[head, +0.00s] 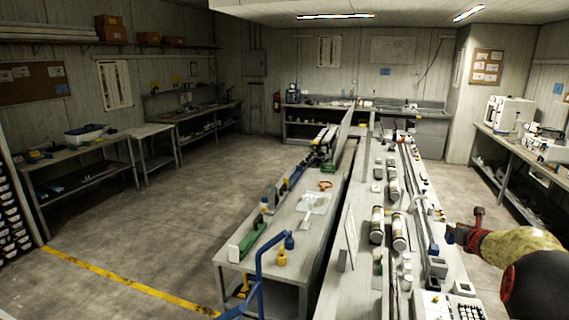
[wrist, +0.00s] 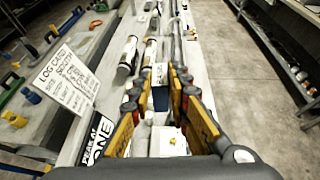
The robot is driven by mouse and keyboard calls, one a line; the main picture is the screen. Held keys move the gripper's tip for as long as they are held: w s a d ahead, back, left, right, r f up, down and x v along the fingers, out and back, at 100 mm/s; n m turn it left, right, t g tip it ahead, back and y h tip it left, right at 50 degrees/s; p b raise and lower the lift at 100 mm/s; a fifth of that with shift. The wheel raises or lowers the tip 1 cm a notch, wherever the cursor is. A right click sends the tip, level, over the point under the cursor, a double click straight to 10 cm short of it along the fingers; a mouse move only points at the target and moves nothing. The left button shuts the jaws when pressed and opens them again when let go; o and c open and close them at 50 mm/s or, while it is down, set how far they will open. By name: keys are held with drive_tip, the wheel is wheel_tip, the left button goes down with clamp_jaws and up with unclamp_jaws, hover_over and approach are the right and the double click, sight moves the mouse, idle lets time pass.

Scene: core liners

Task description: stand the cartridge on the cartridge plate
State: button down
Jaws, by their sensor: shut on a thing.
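My gripper (head: 452,236) is over the right side of the long bench in the head view. In the wrist view its yellow-sided fingers (wrist: 160,90) come in from both sides and are shut on a small dark blue block with a white top, which I take for the cartridge (wrist: 160,99). The cartridge looks roughly upright. In the head view it shows as a small dark blue patch (head: 433,249) at the fingertips. I cannot tell whether its lower end touches anything. I cannot pick out the cartridge plate with certainty.
A pale block (wrist: 168,141) lies below the gripper. Dark-ended core tubes (head: 399,232) lie to the left on the bench. A printed sign (wrist: 64,80) stands by the bench's left edge. Open floor (wrist: 262,110) is to the right.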

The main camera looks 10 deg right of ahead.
drive_tip(key=w+a+f+n+t+y+b, duration=0.1)
drive_tip(key=a+f+n+y+b, duration=0.3)
drive_tip(key=a, duration=1.1)
drive_tip(key=w+a+f+y+b, duration=0.1)
drive_tip(key=a+f, duration=0.5)
drive_tip(key=a, duration=0.8)
drive_tip(key=s+a+f+n+y+b, duration=0.1)
drive_tip(key=s+a+f, duration=0.2)
drive_tip(key=a, duration=0.5)
drive_tip(key=s+a+f+n+y+b, duration=0.1)
drive_tip(key=s+a+f+n+y, duration=0.1)
drive_tip(key=a+f, duration=0.3)
drive_tip(key=s+a+f+n+y+b, duration=0.1)
drive_tip(key=s+a+f, duration=0.3)
drive_tip(key=a, duration=0.7)
drive_tip(key=shift+a+f+n+y+b, duration=0.2)
drive_tip(key=shift+a+n+y+b, duration=0.15)
drive_tip(key=shift+b, duration=0.2)
drive_tip(key=shift+f, duration=0.1)
